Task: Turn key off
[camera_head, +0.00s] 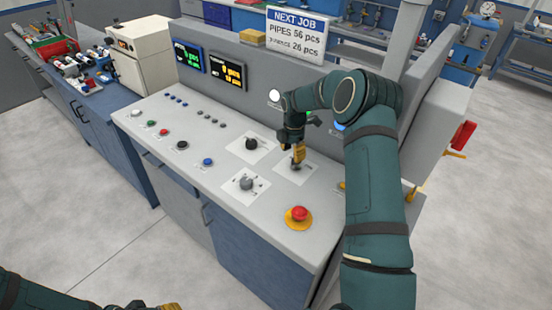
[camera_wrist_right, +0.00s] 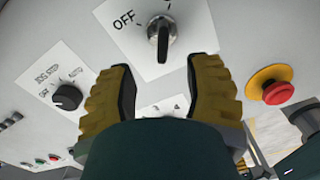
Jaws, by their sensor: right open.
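The key switch (camera_wrist_right: 162,35) is a grey round switch with a dark key handle on a white plate marked OFF. In the right wrist view its handle lies about vertical, and OFF is to its left. In the head view its white plate (camera_head: 312,168) is under my right gripper (camera_head: 297,158), which hides most of the switch. My right gripper's yellow fingers (camera_wrist_right: 165,68) are open, with the switch just beyond and between the tips; I cannot tell whether they touch it. Only a sliver of my left gripper (camera_head: 170,306) shows at the bottom edge.
A black selector knob (camera_head: 251,143), a grey knob (camera_head: 246,184) and a red emergency stop (camera_head: 299,213) on a yellow base surround the spot on the grey console (camera_head: 225,125). Several small buttons sit further left. The upright panel rises behind.

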